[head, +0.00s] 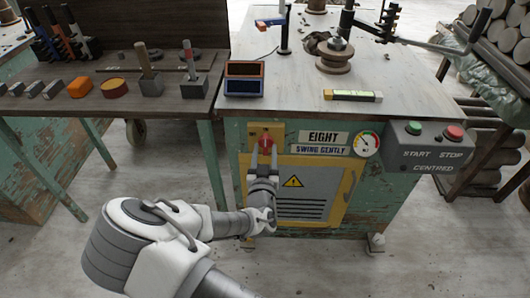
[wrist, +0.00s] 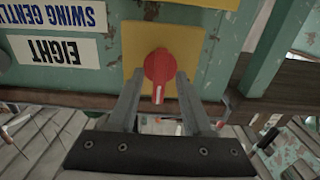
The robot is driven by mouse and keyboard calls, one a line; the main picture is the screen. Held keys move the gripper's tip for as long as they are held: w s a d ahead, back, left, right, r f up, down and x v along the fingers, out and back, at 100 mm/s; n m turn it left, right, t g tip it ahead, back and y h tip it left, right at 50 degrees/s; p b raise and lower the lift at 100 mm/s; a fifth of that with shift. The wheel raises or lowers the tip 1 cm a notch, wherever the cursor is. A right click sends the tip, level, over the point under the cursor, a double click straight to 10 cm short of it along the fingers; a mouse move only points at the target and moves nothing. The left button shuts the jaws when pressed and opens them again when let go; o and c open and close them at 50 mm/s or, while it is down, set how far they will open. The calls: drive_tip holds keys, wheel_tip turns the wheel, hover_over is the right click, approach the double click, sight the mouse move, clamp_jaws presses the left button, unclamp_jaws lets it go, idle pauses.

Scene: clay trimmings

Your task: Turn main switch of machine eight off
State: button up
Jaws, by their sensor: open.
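The main switch is a red rotary knob (head: 265,143) on a yellow plate (head: 257,130) at the upper left of machine eight's front. Beside it is the sign reading EIGHT, SWING GENTLY (head: 323,142). In the wrist view, which is upside down, the red knob (wrist: 158,68) has a white line on its handle, and the handle points down in the picture. My gripper (head: 264,156) is open in front of the switch. Its two fingers (wrist: 158,78) reach up on either side of the knob handle. I cannot tell whether they touch it.
A grey start/stop box (head: 427,146) and a round gauge (head: 366,145) are to the right on the machine. Below is a yellow-framed panel (head: 340,205) with a warning sign. A wooden bench (head: 110,110) with blocks and tools adjoins at left. The floor in front is clear.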

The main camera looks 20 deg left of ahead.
drive_tip(key=shift+c, duration=0.3)
clamp_jaws()
drive_tip(key=shift+n, duration=0.3)
drive_tip(key=n, duration=0.8)
drive_tip(key=shift+n, duration=0.3)
drive_tip(key=n, duration=0.4)
drive_tip(key=shift+a+p, duration=0.1)
drive_tip(key=shift+p, duration=0.25)
drive_tip(key=n, duration=0.4)
drive_tip(key=shift+f, duration=0.15)
drive_tip(key=shift+n, duration=0.5)
